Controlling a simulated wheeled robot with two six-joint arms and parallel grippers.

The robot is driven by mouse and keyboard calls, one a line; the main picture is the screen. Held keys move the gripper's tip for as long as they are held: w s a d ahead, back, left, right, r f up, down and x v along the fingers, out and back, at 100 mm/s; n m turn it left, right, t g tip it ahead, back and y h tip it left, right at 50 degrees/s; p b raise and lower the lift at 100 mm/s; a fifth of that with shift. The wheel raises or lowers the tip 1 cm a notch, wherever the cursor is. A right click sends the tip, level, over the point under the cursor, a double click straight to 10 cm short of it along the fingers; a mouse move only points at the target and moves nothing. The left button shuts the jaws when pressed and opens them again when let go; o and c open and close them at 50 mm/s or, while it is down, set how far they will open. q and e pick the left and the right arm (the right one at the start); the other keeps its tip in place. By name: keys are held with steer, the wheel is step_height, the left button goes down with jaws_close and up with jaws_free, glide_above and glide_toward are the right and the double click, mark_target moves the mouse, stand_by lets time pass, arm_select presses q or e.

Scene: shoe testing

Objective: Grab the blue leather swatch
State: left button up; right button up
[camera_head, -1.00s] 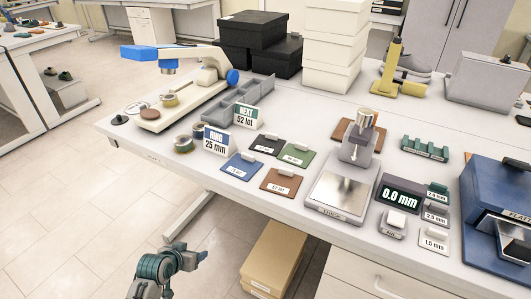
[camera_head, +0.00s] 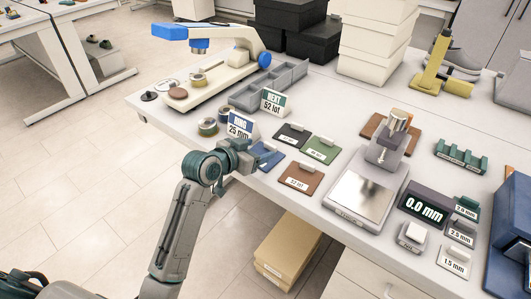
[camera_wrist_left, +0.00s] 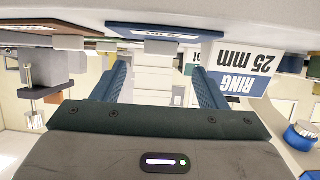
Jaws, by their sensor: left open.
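The blue leather swatch (camera_head: 268,158) lies flat near the front edge of the table, partly hidden by my left gripper (camera_head: 250,156). In the left wrist view, which is upside down, the swatch (camera_wrist_left: 150,31) shows edge-on with its white label. My left gripper (camera_wrist_left: 160,72) is open there, its two fingers apart with nothing between them, and the swatch lies beyond the fingertips, roughly in line with the gap. I cannot tell whether the fingers touch it. My right gripper is not in view.
Black (camera_head: 291,135), green (camera_head: 320,149) and brown (camera_head: 301,178) swatches lie close by. The "RING 25 mm" sign (camera_head: 241,125) stands just behind left, with tape rolls (camera_head: 208,127) beside it. A gauge (camera_head: 372,185) stands to the right.

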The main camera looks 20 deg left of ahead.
mark_target(269, 146)
arm_select(q)
steer(key=p+x, duration=0.1)
steer(key=x, duration=0.4)
steer(key=shift+f, duration=0.15)
steer(key=c, duration=1.1)
